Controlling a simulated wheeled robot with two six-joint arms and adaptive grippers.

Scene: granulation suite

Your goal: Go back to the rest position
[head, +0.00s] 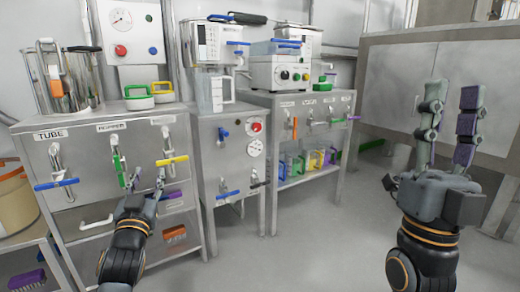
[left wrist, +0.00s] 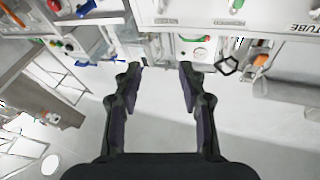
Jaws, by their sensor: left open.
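My left gripper (head: 147,182) is in front of the left steel cabinet, below the green and yellow valve handles. In the left wrist view its two fingers (left wrist: 159,85) stand apart with nothing between them, so it is open and empty. My right gripper (head: 452,100) is raised at the right side of the head view, fingers pointing up. Its fingers are apart and it holds nothing. It stands in front of the grey steel panels, clear of the benches.
The left cabinet (head: 85,160) carries a blue handle (head: 56,184), a green handle (head: 121,172) and a yellow handle (head: 172,161). A steel pot (head: 68,80) stands on top. A lower bench (head: 312,100) stands further back. The grey floor (head: 300,235) between my arms is clear.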

